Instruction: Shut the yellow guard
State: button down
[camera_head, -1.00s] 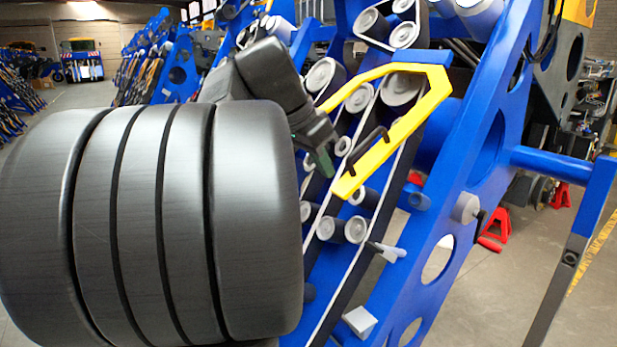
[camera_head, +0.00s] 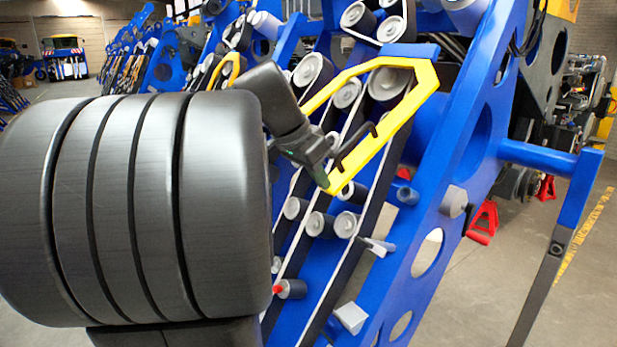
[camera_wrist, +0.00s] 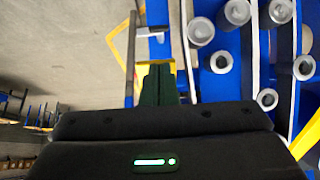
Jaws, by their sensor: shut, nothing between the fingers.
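The yellow guard (camera_head: 400,113) is an angular open frame with a dark handle (camera_head: 355,148) on its lower bar. In the head view it stands out over the belts and rollers of the blue chassis, tilted, its lower end pointing down-left. My gripper (camera_head: 324,182) is shut and empty. Its fingertips overlap the left edge of the guard's lower end; I cannot tell whether they touch.
The blue side plate (camera_head: 440,200) rises at right, with a blue crossbar (camera_head: 540,157) beyond. Red stands (camera_head: 484,222) are on the floor. Open floor lies at the lower right.

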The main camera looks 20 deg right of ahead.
jog(key=h+b, duration=0.2)
jog(key=b, duration=0.9)
send_near(367, 239)
jog(key=d+f+h+b, duration=0.1)
jog(key=b, duration=0.3)
jog(key=d+f+t+h+b, duration=0.1)
jog(key=d+b, duration=0.1)
jog(key=b, duration=0.2)
jog(key=w+d+f+h+b, duration=0.1)
jog(key=d+f+b, duration=0.1)
jog(key=b, duration=0.2)
jog(key=shift+d+t, duration=0.15)
jog(key=shift+t, duration=0.25)
jog(key=shift+w+d+f+b, duration=0.25)
jog(key=shift+d+b, duration=0.3)
jog(key=shift+b, duration=0.25)
jog(key=shift+h+b, duration=0.3)
jog(key=shift+h, duration=0.1)
jog(key=shift+r, duration=0.1)
